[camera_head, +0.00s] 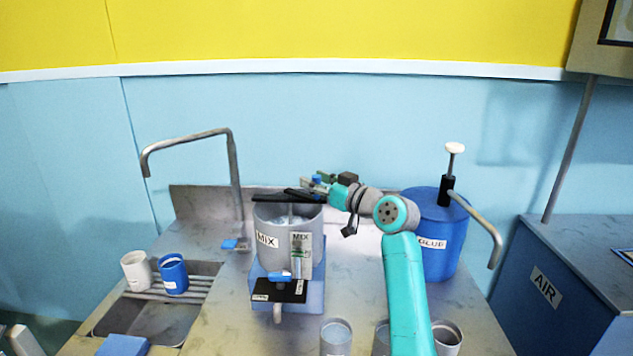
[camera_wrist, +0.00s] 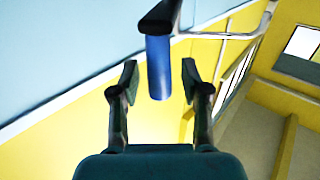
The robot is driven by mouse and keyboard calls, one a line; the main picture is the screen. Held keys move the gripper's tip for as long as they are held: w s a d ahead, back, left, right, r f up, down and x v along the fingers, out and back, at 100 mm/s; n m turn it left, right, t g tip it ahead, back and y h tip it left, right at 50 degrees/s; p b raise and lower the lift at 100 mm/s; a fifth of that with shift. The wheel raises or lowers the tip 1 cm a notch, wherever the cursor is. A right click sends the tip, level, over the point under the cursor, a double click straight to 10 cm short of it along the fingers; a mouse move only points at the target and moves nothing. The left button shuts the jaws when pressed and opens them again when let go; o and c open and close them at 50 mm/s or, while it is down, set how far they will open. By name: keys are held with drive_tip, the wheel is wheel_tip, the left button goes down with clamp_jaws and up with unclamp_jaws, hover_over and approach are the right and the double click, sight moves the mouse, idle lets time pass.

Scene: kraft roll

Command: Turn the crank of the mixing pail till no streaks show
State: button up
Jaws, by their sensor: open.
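The mixing pail (camera_head: 270,241) is grey, labelled MIX, and stands upright on a blue stand. A black crank bar (camera_head: 270,198) lies across its top. In the wrist view, a blue upright handle (camera_wrist: 158,70) hangs from a black bar end (camera_wrist: 160,17). My gripper (camera_head: 314,184) is at the right end of the crank, above the pail's rim. In the wrist view my gripper (camera_wrist: 160,84) is open, with one finger on each side of the blue handle and visible gaps on both sides. Pale contents show under the bar; streaks are too small to tell.
A blue glue drum (camera_head: 428,262) with a pump stands right of my arm. A bent metal tap (camera_head: 233,165) rises left of the pail. White (camera_head: 136,271) and blue (camera_head: 173,275) cups sit on the sink rack. Grey cups (camera_head: 336,338) stand in front.

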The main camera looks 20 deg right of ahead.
clamp_jaws()
drive_tip(key=shift+w+d, duration=0.1)
drive_tip(key=shift+d, duration=0.05)
